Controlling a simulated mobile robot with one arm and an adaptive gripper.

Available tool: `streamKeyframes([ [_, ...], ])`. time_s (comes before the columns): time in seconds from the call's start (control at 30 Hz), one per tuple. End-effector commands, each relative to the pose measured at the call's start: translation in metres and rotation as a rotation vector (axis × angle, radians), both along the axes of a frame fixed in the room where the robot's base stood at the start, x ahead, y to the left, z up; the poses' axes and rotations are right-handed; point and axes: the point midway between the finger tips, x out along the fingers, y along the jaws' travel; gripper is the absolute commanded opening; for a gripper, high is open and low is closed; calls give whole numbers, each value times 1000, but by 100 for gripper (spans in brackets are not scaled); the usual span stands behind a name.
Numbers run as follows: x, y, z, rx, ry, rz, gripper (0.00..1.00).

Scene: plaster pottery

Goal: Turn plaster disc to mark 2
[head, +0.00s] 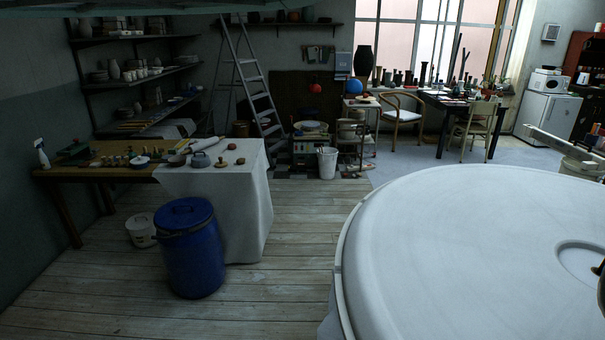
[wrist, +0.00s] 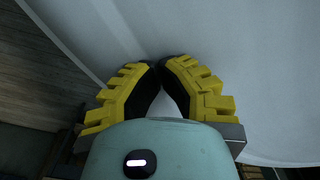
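The large white plaster disc (head: 450,250) fills the lower right of the head view, lying flat. A round recess (head: 580,262) is in its top near the right picture edge. I can make out no numbered marks on it. My gripper (wrist: 161,63) shows in the wrist view, with yellow ribbed fingers and black inner pads. Its fingertips are drawn together, with nothing visible between them. They point at a pale white surface (wrist: 240,50); I cannot tell whether they touch it or whether it is the disc. The gripper is not clearly seen in the head view.
A blue lidded barrel (head: 190,250) and a white bucket (head: 141,230) stand on the plank floor to the left. Behind them is a wooden table (head: 95,173) with a white cloth (head: 240,190) and small items. A stepladder (head: 250,85) stands farther back. The floor between barrel and disc is clear.

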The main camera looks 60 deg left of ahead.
Motion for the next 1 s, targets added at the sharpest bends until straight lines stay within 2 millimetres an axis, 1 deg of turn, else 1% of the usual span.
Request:
streamKeyframes([
  [0.03,-1,-4,-3,-1,5,-2,0],
  [0.63,10,-38,-3,13,8,1,0],
  [0.8,12,-42,-2,15,8,1,0],
  [1.0,11,-42,-1,15,8,2,0],
])
